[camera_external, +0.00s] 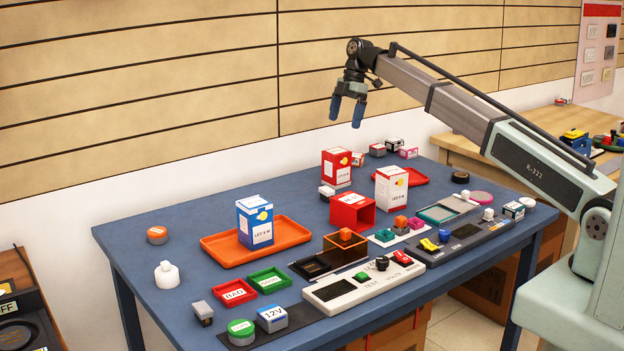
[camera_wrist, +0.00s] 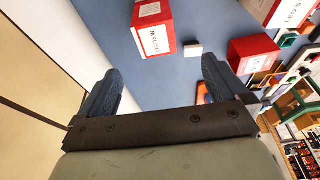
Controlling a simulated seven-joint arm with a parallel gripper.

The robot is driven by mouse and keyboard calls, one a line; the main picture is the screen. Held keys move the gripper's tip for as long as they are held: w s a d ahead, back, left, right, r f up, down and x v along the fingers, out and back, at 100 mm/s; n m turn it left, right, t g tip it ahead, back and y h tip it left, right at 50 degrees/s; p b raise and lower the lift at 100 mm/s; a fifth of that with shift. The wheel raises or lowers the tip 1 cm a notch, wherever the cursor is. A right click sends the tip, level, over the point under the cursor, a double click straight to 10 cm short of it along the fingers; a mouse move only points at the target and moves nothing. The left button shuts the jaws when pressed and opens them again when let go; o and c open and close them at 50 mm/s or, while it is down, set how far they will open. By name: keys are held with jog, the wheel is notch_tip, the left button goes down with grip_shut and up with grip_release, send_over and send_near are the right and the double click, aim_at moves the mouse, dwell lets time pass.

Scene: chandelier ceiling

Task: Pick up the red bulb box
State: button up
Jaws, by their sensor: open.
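The red bulb box (camera_external: 336,168) stands upright on the blue table near its back edge, with a white label on its front. It also shows in the wrist view (camera_wrist: 152,29) at the top, ahead of the gap between the fingers. My gripper (camera_external: 347,110) is raised above the table, over and slightly behind the red bulb box, and apart from it. In the wrist view my gripper (camera_wrist: 160,76) has its two blue fingers spread wide with nothing between them.
A white bulb box (camera_external: 391,188) and an open red cube (camera_external: 352,212) stand close in front. A small white-topped block (camera_external: 327,192) sits beside the red box. A blue bulb box (camera_external: 255,222) stands on an orange tray (camera_external: 215,250). The slatted wall (camera_external: 200,80) rises behind the table.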

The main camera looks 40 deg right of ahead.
aim_at(337, 151)
jog(key=x, duration=0.8)
jog(key=shift+w+d+x, duration=0.15)
jog(key=shift+x, duration=1.25)
jog(key=shift+w+d+x, duration=0.1)
jog(key=shift+w+x, duration=0.05)
jog(key=shift+x, duration=1.25)
jog(key=c, duration=1.1)
